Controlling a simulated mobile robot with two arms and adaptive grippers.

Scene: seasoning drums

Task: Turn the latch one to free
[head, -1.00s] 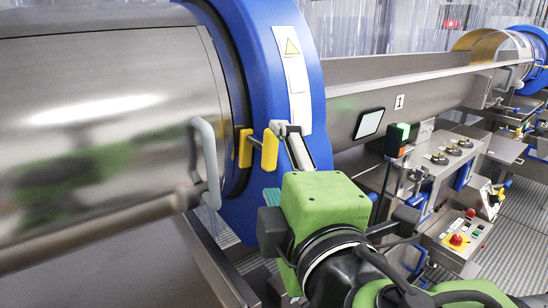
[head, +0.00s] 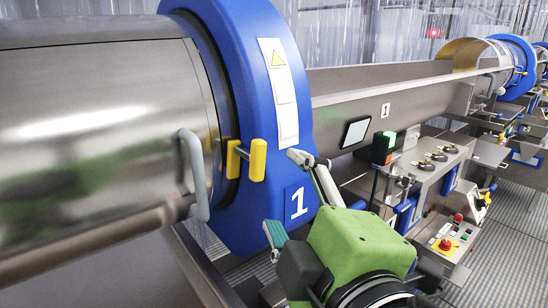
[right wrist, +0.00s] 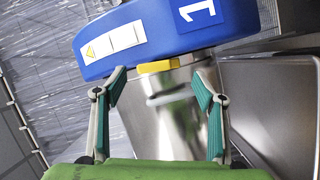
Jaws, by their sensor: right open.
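The latch of drum one is a yellow handle (head: 258,160) on the blue ring (head: 270,100), beside the "1" label (head: 299,203). Its yellow bar stands roughly upright in the head view, joined by a short rod to a second yellow piece. My right gripper (head: 288,197) is open and empty, to the right of and below the latch in the head view. In the right wrist view, the yellow handle (right wrist: 157,66) appears between the spread fingertips (right wrist: 160,78), seemingly beyond them. My left gripper is not in view.
A grey bar handle (head: 194,172) sits on the steel drum (head: 90,110) left of the latch. A control panel with red buttons (head: 446,244) and a post with a green light (head: 391,139) stand to the right. A steel trough (head: 400,90) runs behind.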

